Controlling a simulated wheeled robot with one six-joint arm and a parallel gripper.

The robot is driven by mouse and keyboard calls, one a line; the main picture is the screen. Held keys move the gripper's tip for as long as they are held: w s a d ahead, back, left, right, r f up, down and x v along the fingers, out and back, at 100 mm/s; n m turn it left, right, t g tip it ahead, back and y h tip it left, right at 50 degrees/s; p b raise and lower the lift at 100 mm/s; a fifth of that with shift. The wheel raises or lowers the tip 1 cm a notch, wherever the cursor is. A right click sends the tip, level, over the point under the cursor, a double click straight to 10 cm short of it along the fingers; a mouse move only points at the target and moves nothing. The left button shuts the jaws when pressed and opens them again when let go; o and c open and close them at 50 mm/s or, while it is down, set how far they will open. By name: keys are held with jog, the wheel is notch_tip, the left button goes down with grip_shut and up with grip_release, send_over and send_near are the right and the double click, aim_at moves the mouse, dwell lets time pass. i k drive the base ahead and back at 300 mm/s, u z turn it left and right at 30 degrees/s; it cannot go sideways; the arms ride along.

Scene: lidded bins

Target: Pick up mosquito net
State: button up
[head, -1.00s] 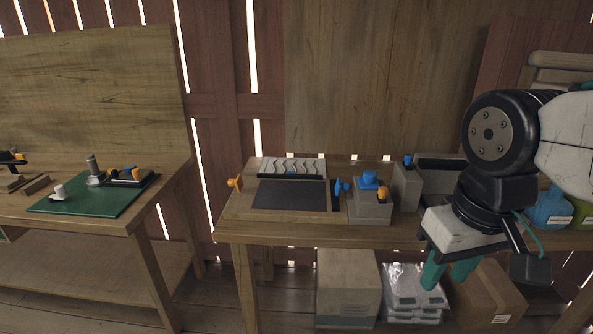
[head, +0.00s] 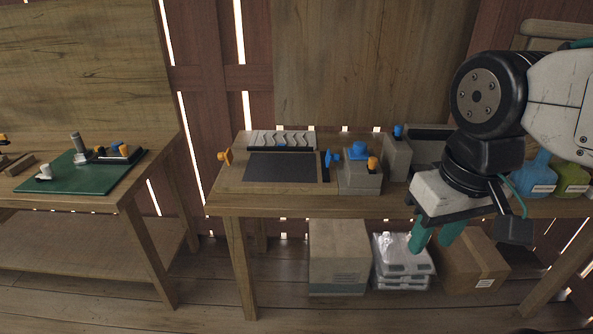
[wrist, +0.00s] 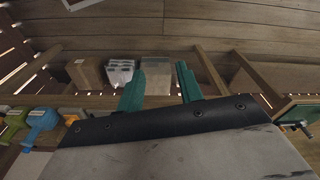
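A stack of clear plastic-wrapped white packs (head: 403,262), which seems to be the mosquito net, lies on the floor under the middle workbench. It stands between a grey-brown box and a brown carton. It also shows in the wrist view (wrist: 120,73), beyond and left of the fingers. My gripper (head: 436,237) has teal fingers pointing down. In the head view they overlap the upper right part of the packs. In the wrist view my gripper (wrist: 160,88) has its fingers apart with nothing between them, and the packs look some distance away.
The grey-brown box (head: 337,258) and the taped carton (head: 470,262) flank the packs closely. The workbench top (head: 265,205) lies above them and carries a grey device with blue knobs (head: 360,170). Blue and green bottles stand at right. Floor in front is clear.

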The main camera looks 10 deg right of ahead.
aim_at(259, 137)
jog(key=u, duration=0.5)
jog(key=i, duration=0.45)
jog(key=u, duration=0.85)
jog(key=i, duration=0.65)
jog(key=z, duration=0.65)
jog(key=i, duration=0.7)
jog(key=z, duration=0.8)
